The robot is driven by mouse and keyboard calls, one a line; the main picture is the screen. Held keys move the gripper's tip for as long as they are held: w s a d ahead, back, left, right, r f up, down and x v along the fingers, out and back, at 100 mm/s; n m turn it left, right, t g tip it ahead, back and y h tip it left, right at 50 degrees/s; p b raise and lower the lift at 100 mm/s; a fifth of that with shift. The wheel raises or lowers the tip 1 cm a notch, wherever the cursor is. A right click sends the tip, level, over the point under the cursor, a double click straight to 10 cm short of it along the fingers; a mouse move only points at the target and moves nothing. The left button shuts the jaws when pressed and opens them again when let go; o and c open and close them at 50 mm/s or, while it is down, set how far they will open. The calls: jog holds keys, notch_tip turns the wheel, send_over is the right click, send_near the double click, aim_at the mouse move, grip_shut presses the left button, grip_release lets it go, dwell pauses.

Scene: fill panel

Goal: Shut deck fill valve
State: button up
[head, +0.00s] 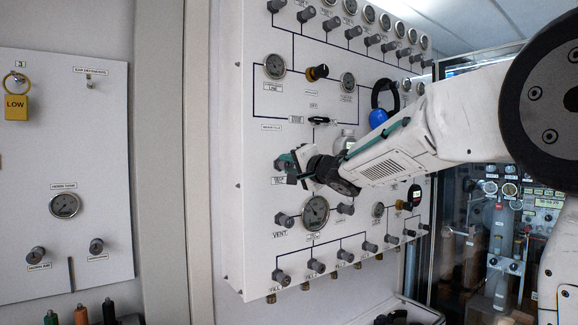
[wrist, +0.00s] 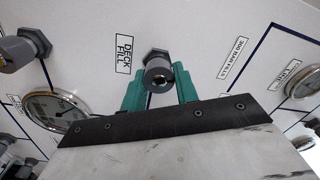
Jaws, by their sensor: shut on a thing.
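The deck fill valve (wrist: 158,70) is a grey knob on the white panel, beside a label (wrist: 124,53) reading DECK FILL in the wrist view. My gripper (wrist: 160,86) has green fingers on either side of this knob, shut on it. In the head view my gripper (head: 293,170) is at the panel's left middle, and its fingers and wrist hide most of the knob. The knob's turn position is hard to read.
A round gauge (head: 315,211) and the VENT knob (head: 283,220) sit just below. A blue tag (head: 378,118) hangs at upper right. Rows of grey knobs line the panel's top and bottom. A separate panel (head: 98,160) with a yellow LOW tag (head: 16,106) is at left.

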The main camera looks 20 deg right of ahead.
jog(key=shift+f+m, duration=0.2)
jog(key=shift+m, duration=0.8)
jog(key=o, duration=1)
jog(key=shift+c, duration=0.2)
jog(key=shift+s+d+r, duration=0.1)
jog(key=shift+s+d, duration=0.05)
jog(key=shift+s, duration=0.25)
jog(key=v, duration=0.7)
